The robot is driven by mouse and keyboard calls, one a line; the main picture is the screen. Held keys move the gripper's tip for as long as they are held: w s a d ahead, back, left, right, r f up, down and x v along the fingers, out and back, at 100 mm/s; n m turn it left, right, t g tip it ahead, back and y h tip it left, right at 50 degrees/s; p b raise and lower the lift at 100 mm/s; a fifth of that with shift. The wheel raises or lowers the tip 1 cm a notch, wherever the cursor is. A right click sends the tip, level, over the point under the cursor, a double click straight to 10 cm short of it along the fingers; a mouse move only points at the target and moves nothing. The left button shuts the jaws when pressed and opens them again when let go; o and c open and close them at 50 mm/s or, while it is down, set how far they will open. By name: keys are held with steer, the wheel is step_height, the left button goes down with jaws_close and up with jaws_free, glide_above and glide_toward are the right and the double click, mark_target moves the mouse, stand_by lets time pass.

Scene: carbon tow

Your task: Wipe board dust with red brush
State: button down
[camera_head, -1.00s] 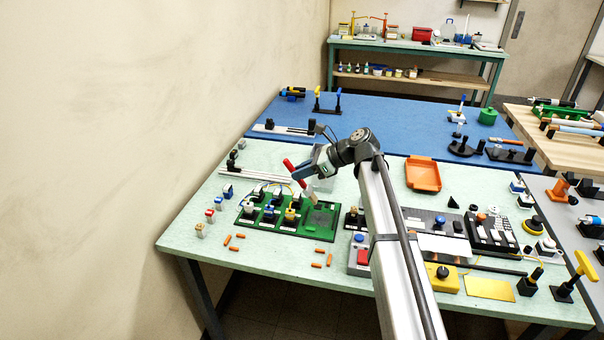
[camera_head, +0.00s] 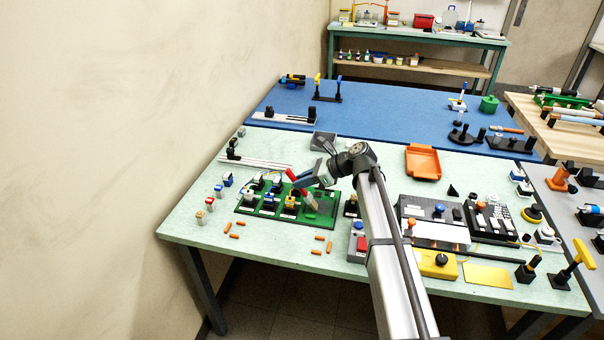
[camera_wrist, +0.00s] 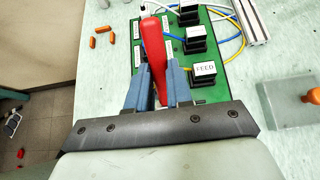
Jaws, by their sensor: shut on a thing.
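The green board (camera_head: 262,213) lies on the pale green table, with several black labelled blocks and a greyish patch (camera_head: 325,203) at its right end. It also shows in the wrist view (camera_wrist: 208,92). My gripper (camera_head: 306,180) is shut on the red brush (camera_head: 292,175), whose red handle (camera_wrist: 152,45) stands up between the two blue fingers. The brush is tilted, with its pale head (camera_head: 310,200) pointing down over the right part of the board, beside the patch. I cannot tell whether the bristles touch the board. Separate dust grains are too small to make out.
Wires (camera_head: 257,180) loop over the blocks at the board's back left. Several orange pieces (camera_head: 319,238) lie in front of the board. A red-button box (camera_head: 358,243) stands to its right. An orange tray (camera_head: 423,160) sits farther back.

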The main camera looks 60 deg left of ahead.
steer(key=w+d, duration=0.2)
steer(key=d, duration=0.1)
steer(key=shift+w, duration=0.4)
steer(key=s+a, duration=0.3)
steer(key=shift+w+d, duration=1.4)
steer(key=shift+w, duration=0.05)
steer(key=shift+a, duration=2.7)
steer(key=w+d+r, duration=0.2)
steer(key=d+r, duration=0.1)
steer(key=r, duration=0.5)
steer(key=shift+w+d, duration=0.15)
stand_by(0.3)
